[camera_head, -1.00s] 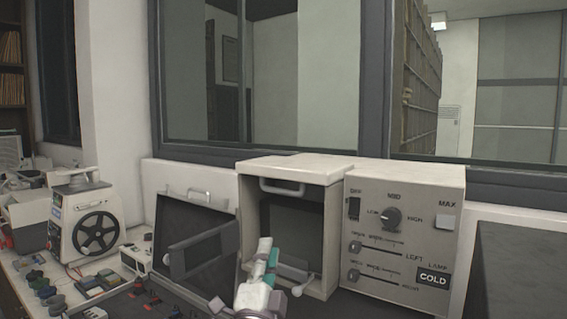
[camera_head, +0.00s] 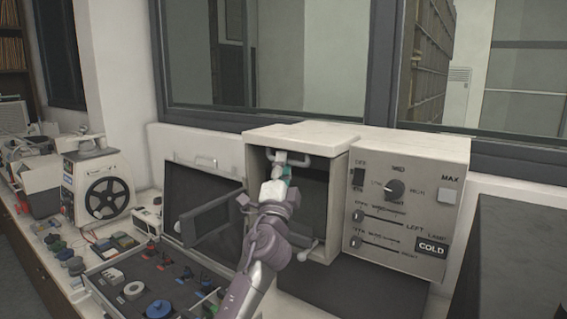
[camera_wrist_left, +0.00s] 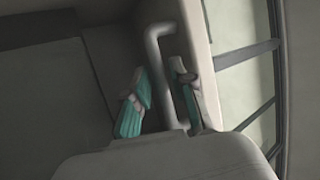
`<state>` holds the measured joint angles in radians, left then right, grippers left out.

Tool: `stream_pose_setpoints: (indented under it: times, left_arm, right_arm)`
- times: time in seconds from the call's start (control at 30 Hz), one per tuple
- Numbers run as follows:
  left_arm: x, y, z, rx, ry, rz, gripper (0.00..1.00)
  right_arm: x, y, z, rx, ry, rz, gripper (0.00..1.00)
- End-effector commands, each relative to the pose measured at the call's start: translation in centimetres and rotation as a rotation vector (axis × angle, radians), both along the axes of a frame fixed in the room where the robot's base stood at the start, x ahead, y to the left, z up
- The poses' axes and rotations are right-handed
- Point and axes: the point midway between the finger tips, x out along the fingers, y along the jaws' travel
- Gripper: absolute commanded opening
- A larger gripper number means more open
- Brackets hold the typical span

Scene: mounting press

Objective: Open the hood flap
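The hood flap (camera_head: 305,135) is the cream top of the open-fronted box. It looks down, with its pale U-shaped handle (camera_head: 317,163) at the front edge. My left gripper (camera_head: 281,170) is at the handle, partly covering it. In the left wrist view, my left gripper (camera_wrist_left: 163,97) is open with its teal-padded fingers on either side of the handle bar (camera_wrist_left: 167,78). A gap shows between the left finger and the bar; the right finger is close to it, and contact cannot be told. My right gripper is in neither view.
A control box (camera_head: 408,200) with knobs and sliders adjoins on the right. A dark panel with a frame (camera_head: 200,190) leans open at the left. A tray (camera_head: 100,292) of small parts lies in front left. Windows stand behind.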

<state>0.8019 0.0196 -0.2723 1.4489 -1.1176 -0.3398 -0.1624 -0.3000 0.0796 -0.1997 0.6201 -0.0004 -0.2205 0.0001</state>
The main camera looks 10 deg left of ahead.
Motion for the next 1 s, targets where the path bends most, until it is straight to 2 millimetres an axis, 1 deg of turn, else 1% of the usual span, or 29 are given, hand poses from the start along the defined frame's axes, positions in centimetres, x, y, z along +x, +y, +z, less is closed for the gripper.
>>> stream_pose_setpoints:
  times: [0.27,0.3,0.43,0.83,1.0]
  left_arm:
    - [0.16,0.02,0.08,0.0,0.0,0.0,0.24]
    - [0.15,0.02,0.08,0.0,0.0,0.0,0.21]
    - [0.16,0.02,0.07,0.0,0.0,0.0,0.0]
    - [0.18,0.04,0.11,0.001,0.002,0.0,0.0]
    - [0.53,0.06,0.67,0.009,0.02,0.001,0.0]
  right_arm:
    - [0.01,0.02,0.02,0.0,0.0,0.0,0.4]
    - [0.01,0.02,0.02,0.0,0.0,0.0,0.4]
    - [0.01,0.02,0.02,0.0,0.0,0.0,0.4]
    - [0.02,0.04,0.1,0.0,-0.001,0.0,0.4]
    - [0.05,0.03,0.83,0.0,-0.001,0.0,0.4]
